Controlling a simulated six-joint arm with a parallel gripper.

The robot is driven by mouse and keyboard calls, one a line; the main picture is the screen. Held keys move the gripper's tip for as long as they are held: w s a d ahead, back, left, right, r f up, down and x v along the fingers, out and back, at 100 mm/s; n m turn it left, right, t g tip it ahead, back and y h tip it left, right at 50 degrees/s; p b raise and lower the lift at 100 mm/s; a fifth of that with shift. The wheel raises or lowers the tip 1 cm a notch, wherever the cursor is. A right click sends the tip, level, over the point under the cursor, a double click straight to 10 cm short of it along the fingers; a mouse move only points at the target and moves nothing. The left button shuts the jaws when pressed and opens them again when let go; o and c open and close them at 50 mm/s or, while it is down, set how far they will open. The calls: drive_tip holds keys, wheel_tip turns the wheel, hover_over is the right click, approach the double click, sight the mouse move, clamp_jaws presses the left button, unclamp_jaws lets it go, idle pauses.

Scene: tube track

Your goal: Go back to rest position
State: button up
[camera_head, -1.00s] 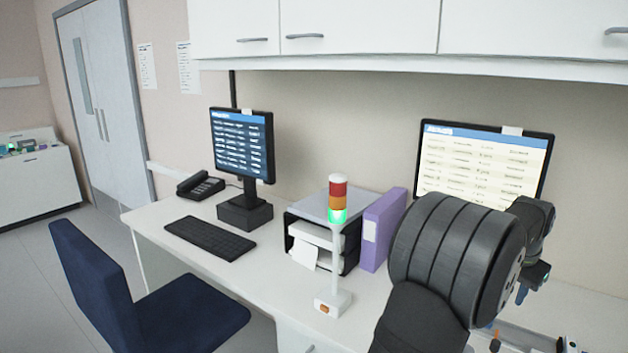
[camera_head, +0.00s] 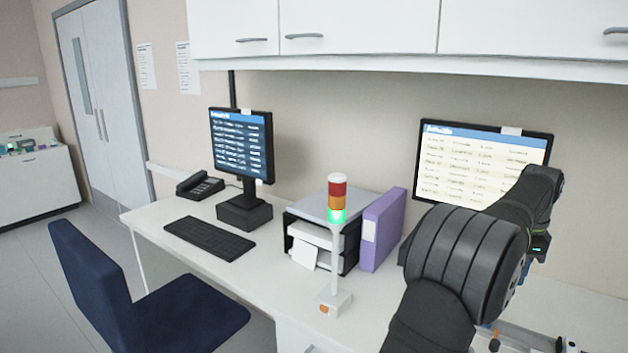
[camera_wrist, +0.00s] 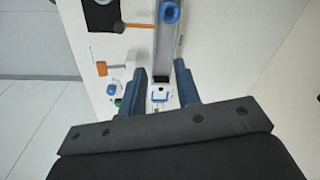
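My gripper (camera_wrist: 160,88) shows in the wrist view with its two blue fingers apart and nothing held between them. It points down over the desk, above a grey track (camera_wrist: 167,42) that carries a blue ring-shaped piece (camera_wrist: 170,12) near its far end. A small white and blue piece (camera_wrist: 158,96) shows beyond the gap between the fingers. In the head view my dark arm covers the right of the desk, and the gripper is hidden behind it.
Orange, green and blue small items (camera_wrist: 112,88) lie left of the track. In the head view a signal light (camera_head: 337,240) with green lit, a purple binder (camera_head: 381,230), a paper tray (camera_head: 315,238) and a right monitor (camera_head: 470,165) stand near my arm. Cabinets (camera_head: 360,28) hang above.

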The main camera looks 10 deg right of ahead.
drive_tip(key=shift+r+m, duration=0.65)
drive_tip(key=shift+m, duration=0.55)
